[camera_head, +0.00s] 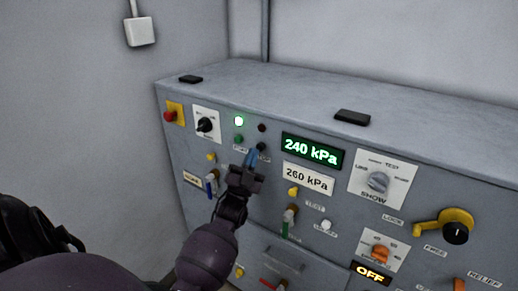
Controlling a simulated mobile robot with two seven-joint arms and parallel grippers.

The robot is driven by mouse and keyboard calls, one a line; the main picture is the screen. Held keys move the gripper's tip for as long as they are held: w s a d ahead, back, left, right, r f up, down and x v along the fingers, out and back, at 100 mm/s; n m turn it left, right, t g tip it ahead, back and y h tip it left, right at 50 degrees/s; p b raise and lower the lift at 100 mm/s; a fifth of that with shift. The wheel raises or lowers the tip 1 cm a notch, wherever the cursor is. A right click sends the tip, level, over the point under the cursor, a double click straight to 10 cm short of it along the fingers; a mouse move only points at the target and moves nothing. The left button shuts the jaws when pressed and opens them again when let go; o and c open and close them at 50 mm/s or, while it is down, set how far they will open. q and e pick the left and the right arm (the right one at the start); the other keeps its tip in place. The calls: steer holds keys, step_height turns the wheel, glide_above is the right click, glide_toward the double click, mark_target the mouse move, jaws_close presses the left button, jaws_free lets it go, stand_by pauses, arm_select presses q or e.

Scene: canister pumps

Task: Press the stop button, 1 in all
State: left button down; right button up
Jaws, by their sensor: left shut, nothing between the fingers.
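The grey control panel (200,151) fills the middle and right. A red mushroom button (169,116) on a yellow plate sits at its upper left corner. A small green button (238,139) and a dark button (262,146) sit side by side below two lamps. Their labels are too small or too covered to read, so I cannot tell which is the stop button. My left gripper (252,160) is shut and empty, with its tips just below the dark button; contact cannot be told. It hides part of the panel behind it. My right gripper is not in view.
A green lamp (239,121) is lit beside a dark red lamp (262,128). Displays read 240 kPa (311,150) and 260 kPa (307,178). A black selector (205,125), a grey selector (378,182), small levers and a yellow handle (440,222) stick out nearby.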

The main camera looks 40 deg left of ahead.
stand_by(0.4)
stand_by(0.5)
arm_select(q)
steer(key=shift+w, duration=0.4)
stand_by(0.4)
